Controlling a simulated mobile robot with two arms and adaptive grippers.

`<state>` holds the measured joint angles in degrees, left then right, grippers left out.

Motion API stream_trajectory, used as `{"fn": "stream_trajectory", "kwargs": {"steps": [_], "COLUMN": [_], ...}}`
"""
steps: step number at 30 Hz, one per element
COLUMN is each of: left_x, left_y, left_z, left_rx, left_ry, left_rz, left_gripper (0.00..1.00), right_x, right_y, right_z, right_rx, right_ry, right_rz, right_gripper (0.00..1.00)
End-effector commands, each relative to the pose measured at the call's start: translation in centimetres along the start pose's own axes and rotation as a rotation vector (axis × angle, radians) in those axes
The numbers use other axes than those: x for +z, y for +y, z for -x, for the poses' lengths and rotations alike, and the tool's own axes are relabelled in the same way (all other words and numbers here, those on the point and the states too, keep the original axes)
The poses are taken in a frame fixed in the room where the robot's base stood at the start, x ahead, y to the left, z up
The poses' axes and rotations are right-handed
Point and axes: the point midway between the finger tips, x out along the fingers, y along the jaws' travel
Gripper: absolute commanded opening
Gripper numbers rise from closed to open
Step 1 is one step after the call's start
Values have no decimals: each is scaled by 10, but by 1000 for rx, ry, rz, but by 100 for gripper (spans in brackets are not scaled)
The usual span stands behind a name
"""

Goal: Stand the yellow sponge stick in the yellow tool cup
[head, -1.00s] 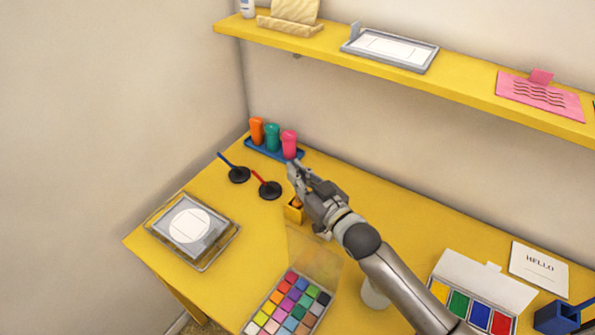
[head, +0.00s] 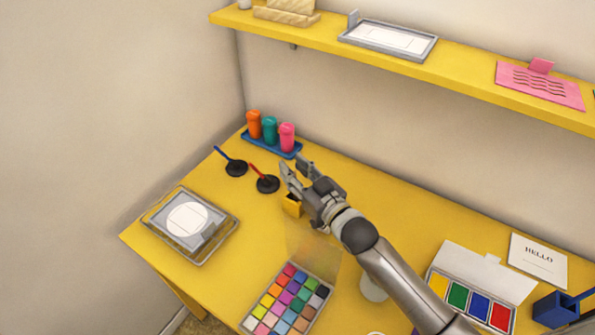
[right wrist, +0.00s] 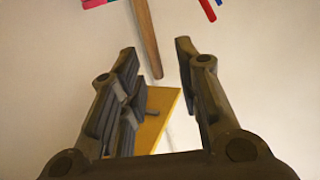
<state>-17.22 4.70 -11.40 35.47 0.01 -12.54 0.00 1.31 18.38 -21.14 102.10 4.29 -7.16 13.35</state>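The yellow tool cup (head: 292,207) is on the table just below my right gripper (head: 296,168) in the head view. My right gripper is open, its fingers apart. In the right wrist view a brown wooden stick (right wrist: 147,40) comes in from the top, with its tapered end between and beyond the open fingers (right wrist: 157,75). It looks like the sponge stick's handle. Its other end is out of that view, and no yellow sponge shows. In the head view the gripper hides the stick, so I cannot see how it meets the cup. My left gripper is not in view.
Orange, teal and pink bottles stand on a blue tray (head: 258,145) behind the gripper. A colour palette (head: 290,300) lies in front. The yellow shelf (head: 330,42) is above.

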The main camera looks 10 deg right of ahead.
Motion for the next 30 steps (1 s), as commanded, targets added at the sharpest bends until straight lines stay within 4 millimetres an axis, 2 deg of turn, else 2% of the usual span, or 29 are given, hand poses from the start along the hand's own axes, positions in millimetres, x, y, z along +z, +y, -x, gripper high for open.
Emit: {"fn": "stream_trajectory", "kwargs": {"steps": [5,15,21,30], "left_x": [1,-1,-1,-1], "left_y": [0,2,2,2], "left_z": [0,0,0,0], "left_rx": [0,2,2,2], "left_ry": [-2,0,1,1], "left_rz": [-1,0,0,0], "left_gripper": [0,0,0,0], "right_x": [1,2,1,0], "right_y": [0,0,0,0], "right_z": [11,72,102,120], "right_rx": [0,0,1,0], "right_ry": [-1,-4,-3,-1], "right_rz": [0,-1,-1,0], "right_gripper": [31,31,31,31]}}
